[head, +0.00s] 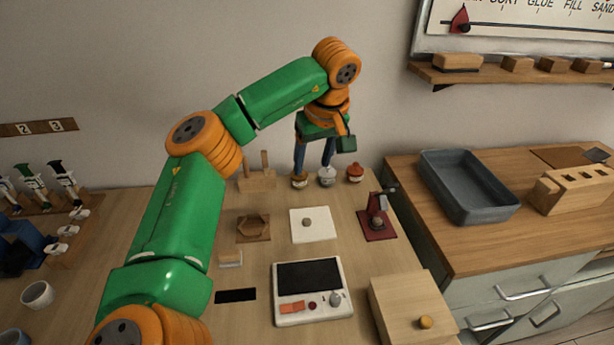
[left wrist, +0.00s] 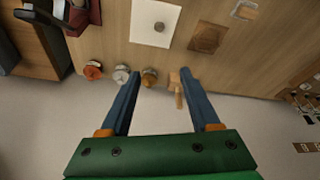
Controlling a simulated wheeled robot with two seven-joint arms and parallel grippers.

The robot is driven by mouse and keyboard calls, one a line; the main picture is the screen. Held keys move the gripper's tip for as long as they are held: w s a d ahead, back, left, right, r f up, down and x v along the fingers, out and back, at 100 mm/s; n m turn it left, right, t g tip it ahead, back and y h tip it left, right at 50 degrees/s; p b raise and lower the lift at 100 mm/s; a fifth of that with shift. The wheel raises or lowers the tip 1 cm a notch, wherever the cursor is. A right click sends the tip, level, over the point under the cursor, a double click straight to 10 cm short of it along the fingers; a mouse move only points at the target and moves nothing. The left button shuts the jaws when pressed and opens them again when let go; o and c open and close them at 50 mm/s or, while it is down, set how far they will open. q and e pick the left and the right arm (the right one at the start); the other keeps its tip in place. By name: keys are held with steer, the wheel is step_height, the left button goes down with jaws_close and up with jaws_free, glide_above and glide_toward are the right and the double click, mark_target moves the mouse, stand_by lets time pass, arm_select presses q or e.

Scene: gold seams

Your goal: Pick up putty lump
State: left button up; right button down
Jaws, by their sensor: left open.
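The putty lump (head: 307,223) is a small grey-brown blob on a white square sheet (head: 324,232) in the middle of the table. In the left wrist view, the lump (left wrist: 159,27) shows near the top, on the same white sheet (left wrist: 141,23). My left gripper (head: 313,167) is open and empty, with its two blue fingers pointing down near the small jars behind the sheet. In the left wrist view, the open fingers (left wrist: 163,75) are apart from the lump. My right gripper is in neither view.
Small jars (head: 355,172) and a wooden stand (head: 256,180) are near my fingers. A white device (head: 312,307) and a wooden box (head: 411,312) are in front.

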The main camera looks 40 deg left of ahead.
arm_select(q)
steer(key=b, duration=1)
glide_toward(307, 221)
steer(key=shift+w+x, duration=0.2)
steer(key=shift+x, duration=0.75)
steer(key=x, duration=0.6)
steer(key=shift+s+a+f, duration=0.15)
steer(key=shift+f, duration=0.05)
jaws_close()
